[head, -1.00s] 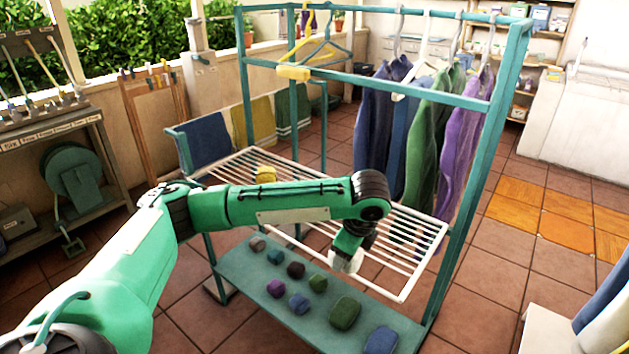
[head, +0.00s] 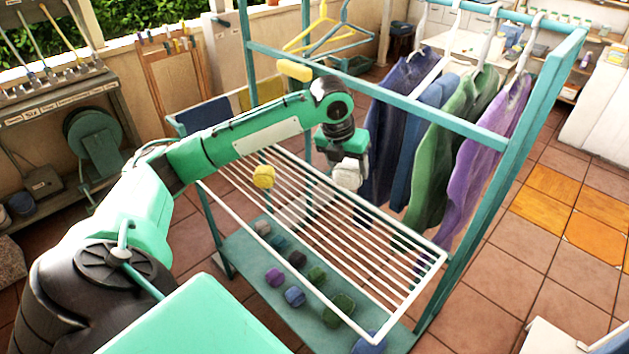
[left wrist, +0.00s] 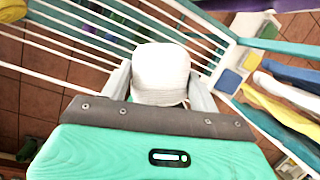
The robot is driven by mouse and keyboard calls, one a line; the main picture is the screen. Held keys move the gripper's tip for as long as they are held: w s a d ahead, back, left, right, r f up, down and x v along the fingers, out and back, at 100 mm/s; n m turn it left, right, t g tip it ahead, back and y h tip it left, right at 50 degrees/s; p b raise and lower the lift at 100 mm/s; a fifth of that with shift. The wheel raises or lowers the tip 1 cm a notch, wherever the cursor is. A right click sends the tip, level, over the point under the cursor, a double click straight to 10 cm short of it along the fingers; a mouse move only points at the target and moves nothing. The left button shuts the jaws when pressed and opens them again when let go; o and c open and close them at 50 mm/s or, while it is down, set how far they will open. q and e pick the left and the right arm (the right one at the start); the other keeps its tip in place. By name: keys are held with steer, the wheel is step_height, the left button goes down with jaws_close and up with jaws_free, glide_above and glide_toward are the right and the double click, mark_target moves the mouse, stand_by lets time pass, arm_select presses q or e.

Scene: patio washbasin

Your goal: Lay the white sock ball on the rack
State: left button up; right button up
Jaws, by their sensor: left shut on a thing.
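The white sock ball (head: 347,174) is between the fingers of my left gripper (head: 346,168), which is shut on it. In the left wrist view the white sock ball (left wrist: 161,74) fills the space between the two grey fingers. The white-barred rack (head: 385,247) spans the teal frame. The sock ball shows over the rack's far part in the head view; whether it touches the bars I cannot tell. A yellow sock ball (head: 264,177) rests on the rack's left part. My right gripper is not in view.
Several coloured sock balls lie on the teal lower shelf (head: 240,247), seen partly through the bars. Garments (head: 470,150) hang from the top rail at the right, close to the rack. The rack's middle and near bars are bare.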

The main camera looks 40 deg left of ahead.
arm_select(q)
steer(key=shift+w+a+r, duration=0.15)
steer(key=shift+w+r, duration=0.05)
steer(key=shift+r, duration=0.05)
steer(key=shift+f, duration=0.35)
steer(key=shift+m, duration=0.3)
step_height(320, 180, down, 19)
steer(key=shift+a+f+p, duration=0.1)
steer(key=shift+p, duration=1.1)
steer(key=o, duration=1)
steer(key=shift+c, duration=0.2)
steer(key=b+v, duration=0.1)
steer(key=v, duration=1.1)
